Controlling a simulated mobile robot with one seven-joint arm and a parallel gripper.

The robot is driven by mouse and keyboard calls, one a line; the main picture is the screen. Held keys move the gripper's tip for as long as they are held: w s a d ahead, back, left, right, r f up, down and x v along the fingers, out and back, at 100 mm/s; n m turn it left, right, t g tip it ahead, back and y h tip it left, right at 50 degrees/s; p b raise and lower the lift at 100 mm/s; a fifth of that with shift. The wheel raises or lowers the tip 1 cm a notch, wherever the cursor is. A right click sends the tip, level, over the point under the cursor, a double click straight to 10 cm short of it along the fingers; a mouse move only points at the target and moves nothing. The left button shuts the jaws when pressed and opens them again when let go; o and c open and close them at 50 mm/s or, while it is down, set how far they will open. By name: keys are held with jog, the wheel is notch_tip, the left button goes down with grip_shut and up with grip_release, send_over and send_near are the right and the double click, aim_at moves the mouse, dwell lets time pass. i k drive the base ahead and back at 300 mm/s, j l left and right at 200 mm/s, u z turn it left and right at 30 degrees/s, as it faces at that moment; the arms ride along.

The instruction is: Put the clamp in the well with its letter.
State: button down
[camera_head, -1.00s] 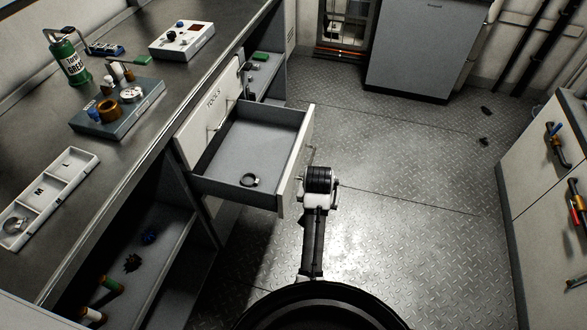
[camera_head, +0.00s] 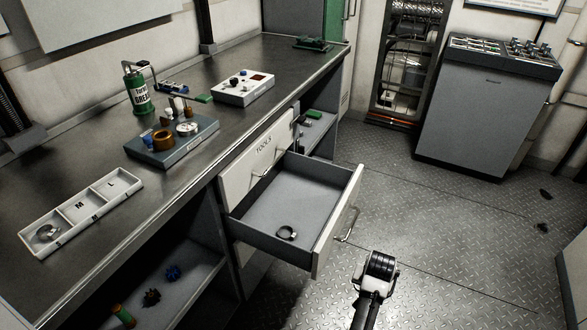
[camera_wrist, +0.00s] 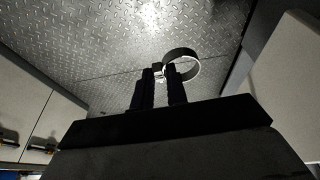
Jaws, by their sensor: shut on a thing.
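My gripper (camera_wrist: 159,78) is shut on a clamp (camera_wrist: 188,53), a dark metal band ring that sticks out past the fingers to the right in the wrist view. In the head view my gripper (camera_head: 380,264) is over the floor, right of the open drawer; the held clamp cannot be made out there. The white tray (camera_head: 92,223) lies on the bench at left with three wells in a row. The far well is marked L and the middle one M, both empty. The near well holds another clamp (camera_head: 46,233), and no letter is readable there. The held clamp's letter is not readable.
A blue-grey fixture block (camera_head: 172,148), a green grease can (camera_head: 139,95) and a white switch box (camera_head: 243,88) stand on the bench. The floor at right is mostly clear.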

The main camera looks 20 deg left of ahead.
aim_at(86, 210)
jog(key=l+u, duration=1.15)
jog(key=i+l+u, duration=0.2)
jog(key=u, duration=0.2)
jog(key=i+l+u, duration=0.15)
jog(key=l+u, duration=0.25)
jog(key=i+l+u, duration=0.1)
jog(key=l+u, duration=0.35)
jog(key=j, duration=0.1)
